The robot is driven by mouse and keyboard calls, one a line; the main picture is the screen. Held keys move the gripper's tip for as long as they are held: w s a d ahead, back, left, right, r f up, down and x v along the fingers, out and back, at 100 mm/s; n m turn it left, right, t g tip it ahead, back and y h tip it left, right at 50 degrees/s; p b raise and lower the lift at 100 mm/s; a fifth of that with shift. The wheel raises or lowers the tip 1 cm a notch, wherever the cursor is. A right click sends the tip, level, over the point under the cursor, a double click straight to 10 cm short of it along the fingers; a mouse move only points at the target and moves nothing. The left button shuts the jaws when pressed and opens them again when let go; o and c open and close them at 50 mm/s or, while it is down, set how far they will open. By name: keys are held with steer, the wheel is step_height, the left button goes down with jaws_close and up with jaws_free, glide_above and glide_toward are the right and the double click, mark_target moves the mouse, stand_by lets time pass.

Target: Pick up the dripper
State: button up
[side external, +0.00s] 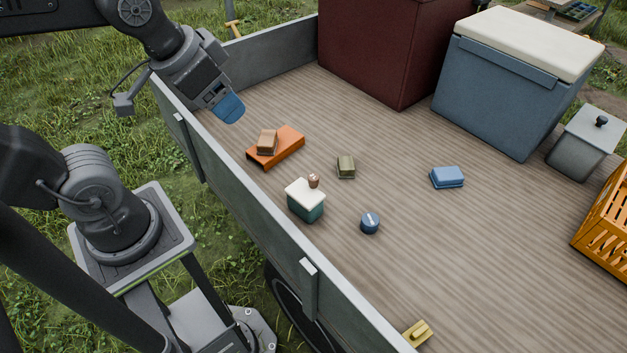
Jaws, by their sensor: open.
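No thing here is plainly recognisable as the dripper. The small brown piece (314,181) on the white lid of a green box (306,208) may be it; the dark blue round piece (370,222) with a white mark, on the boards to its right, is another candidate. My gripper (229,108) has blue fingertips and hangs over the left part of the wagon bed, up and left of these pieces. It is open, apart from all of them, and nothing shows between its fingers.
An orange block (287,148) carries a brown block (267,141). An olive block (346,167) and a blue block (447,177) lie on the boards. A maroon box (380,50), blue cooler (500,90), grey canister (583,145) and orange crate (606,228) line the far side. Grey walls edge the bed.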

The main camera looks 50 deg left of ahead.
steer(key=w+a+f+m+g, duration=0.15)
steer(key=w+f+m, duration=0.3)
steer(key=w, duration=0.55)
steer(key=m+g, duration=0.4)
steer(key=m, duration=0.7)
glide_above(313, 176)
steer(key=f, duration=2.8)
steer(key=shift+d, duration=0.35)
steer(key=shift+a+f, duration=0.2)
steer(key=shift+f, duration=1.3)
steer(key=shift+a+f, duration=0.15)
steer(key=shift+f, duration=1.35)
steer(key=c, duration=1)
steer(key=shift+c, duration=0.2)
